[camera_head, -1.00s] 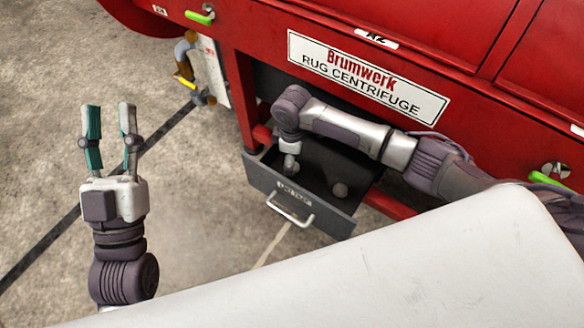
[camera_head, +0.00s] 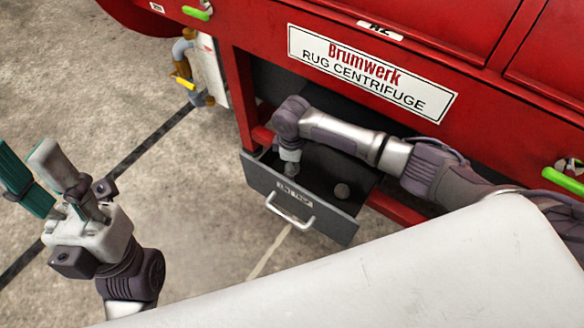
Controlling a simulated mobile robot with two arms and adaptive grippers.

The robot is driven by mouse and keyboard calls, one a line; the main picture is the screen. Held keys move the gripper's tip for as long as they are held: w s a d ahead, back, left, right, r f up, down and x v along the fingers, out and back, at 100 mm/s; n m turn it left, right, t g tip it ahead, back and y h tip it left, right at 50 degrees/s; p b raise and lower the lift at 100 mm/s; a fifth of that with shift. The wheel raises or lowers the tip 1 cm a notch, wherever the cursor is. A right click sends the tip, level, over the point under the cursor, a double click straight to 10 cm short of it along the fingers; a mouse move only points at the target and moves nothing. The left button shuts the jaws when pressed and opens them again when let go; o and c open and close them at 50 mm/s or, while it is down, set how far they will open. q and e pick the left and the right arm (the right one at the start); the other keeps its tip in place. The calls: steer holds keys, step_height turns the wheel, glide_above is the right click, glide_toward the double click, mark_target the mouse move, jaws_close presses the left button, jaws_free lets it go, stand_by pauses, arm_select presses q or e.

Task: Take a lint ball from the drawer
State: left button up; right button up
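The open dark grey drawer (camera_head: 262,182) with a pale bar handle sticks out below the red rug centrifuge. My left gripper (camera_head: 42,182) is at the left, away from the drawer. Its fingers stand apart with nothing between them.
The red Brumwerk rug centrifuge (camera_head: 270,50) fills the back and right. A white surface (camera_head: 400,275) covers the lower right foreground. A blue and yellow fitting (camera_head: 187,65) hangs by a white panel at the upper left. The concrete floor at left is clear.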

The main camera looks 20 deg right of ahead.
steer(key=c, duration=0.9)
steer(key=shift+o, duration=0.2)
